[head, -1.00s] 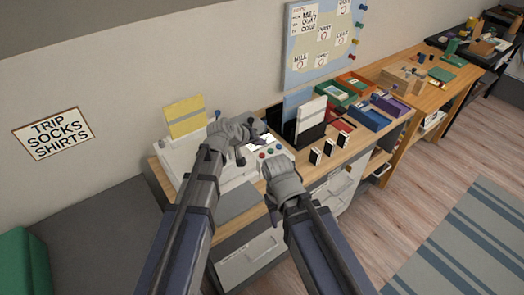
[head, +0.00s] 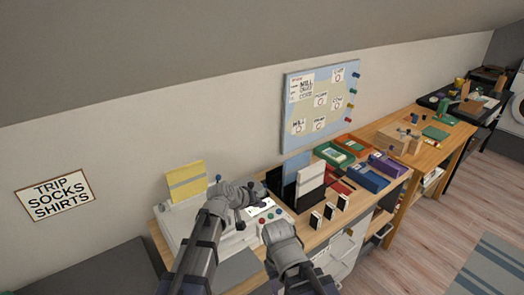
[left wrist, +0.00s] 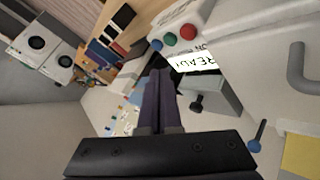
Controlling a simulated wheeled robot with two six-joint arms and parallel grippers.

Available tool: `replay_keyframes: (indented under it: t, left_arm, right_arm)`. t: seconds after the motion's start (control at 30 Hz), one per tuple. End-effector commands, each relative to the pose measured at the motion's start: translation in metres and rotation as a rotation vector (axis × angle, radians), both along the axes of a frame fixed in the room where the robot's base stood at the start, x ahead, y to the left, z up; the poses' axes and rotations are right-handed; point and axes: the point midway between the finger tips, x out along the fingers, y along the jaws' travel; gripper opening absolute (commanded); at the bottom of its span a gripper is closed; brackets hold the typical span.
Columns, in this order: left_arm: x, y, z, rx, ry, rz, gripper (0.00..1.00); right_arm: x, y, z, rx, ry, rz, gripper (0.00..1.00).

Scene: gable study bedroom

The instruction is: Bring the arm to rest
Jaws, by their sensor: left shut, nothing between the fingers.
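My left gripper (head: 250,196) is over the white machine (head: 180,238) at the left end of the desk. In the left wrist view its dark fingers (left wrist: 160,85) are together with nothing between them.
A yellow card (head: 187,181) stands at the machine's back. To the right are upright folders (head: 310,182), small black-and-white blocks (head: 330,211) and coloured trays (head: 366,178). A pinboard (head: 322,105) hangs above. Open floor (head: 430,235) lies right of the desk.

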Motion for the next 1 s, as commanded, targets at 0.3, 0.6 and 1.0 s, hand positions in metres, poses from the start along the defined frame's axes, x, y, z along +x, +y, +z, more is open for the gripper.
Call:
replay_keyframes:
  t: [0.3,0.6,1.0]
  left_arm:
    - [-0.133,-0.001,-0.050,0.331,0.240,-0.219,0.00]
    - [-0.246,0.046,-0.066,0.695,0.493,-0.334,0.00]
    - [-0.257,0.054,-0.065,0.746,0.528,-0.338,0.00]
  right_arm:
    - [0.000,0.000,0.000,0.000,0.000,0.000,0.50]
    - [0.000,0.000,0.000,0.000,0.000,0.000,0.50]
    - [0.000,0.000,0.000,0.000,0.000,0.000,0.50]
